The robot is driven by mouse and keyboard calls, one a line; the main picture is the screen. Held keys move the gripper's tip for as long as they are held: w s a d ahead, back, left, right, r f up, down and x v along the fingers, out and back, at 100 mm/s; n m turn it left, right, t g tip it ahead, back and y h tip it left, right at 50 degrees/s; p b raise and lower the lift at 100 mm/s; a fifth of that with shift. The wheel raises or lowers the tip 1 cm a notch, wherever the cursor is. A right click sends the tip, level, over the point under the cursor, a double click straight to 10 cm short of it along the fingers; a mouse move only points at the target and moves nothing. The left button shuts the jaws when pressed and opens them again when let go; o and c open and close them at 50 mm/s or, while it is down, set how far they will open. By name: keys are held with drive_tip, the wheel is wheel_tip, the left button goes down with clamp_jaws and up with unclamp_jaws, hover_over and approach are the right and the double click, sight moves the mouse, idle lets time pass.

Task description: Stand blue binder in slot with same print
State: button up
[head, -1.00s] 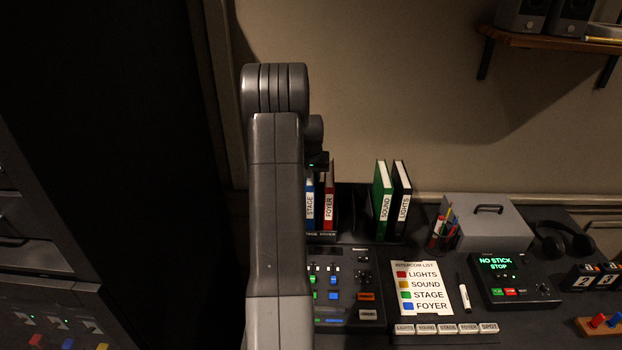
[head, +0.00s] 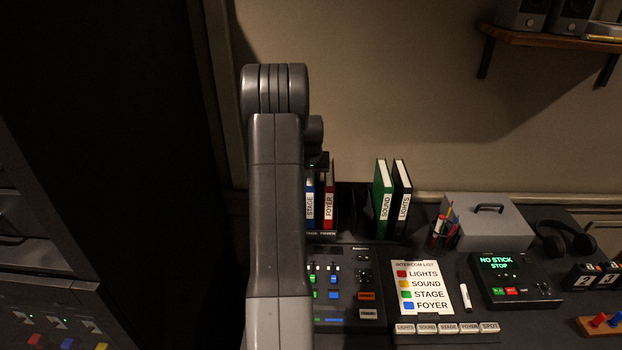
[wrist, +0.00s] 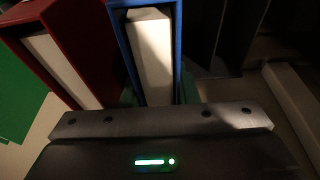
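The blue binder (head: 310,207), with STAGE on its white spine label, stands upright at the left of the rack (head: 320,233), whose front strip reads STAGE and FOYER. It stands above the STAGE print. My gripper (wrist: 158,98) is at the binder, seen in the wrist view with its dark body close to the blue binder (wrist: 177,50). Small green patches show at both sides of the binder, perhaps finger pads. Whether they press on it is not clear. In the head view my arm hides the binder's left part and most of my gripper.
The red FOYER binder (head: 329,205) stands right beside the blue one. The green SOUND binder (head: 382,200) and black LIGHTS binder (head: 401,200) lean further right, past a dark gap. A mixer (head: 345,285), pen cup (head: 440,236) and grey box (head: 485,222) stand on the desk.

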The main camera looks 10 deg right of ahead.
drive_tip(key=o, duration=0.5)
drive_tip(key=b+v, duration=0.2)
drive_tip(key=v, duration=1.2)
drive_tip(key=shift+w, duration=0.1)
drive_tip(key=p+x, duration=0.2)
drive_tip(key=x, duration=1.1)
drive_tip(key=shift+f, duration=0.4)
drive_tip(key=shift+r, duration=0.15)
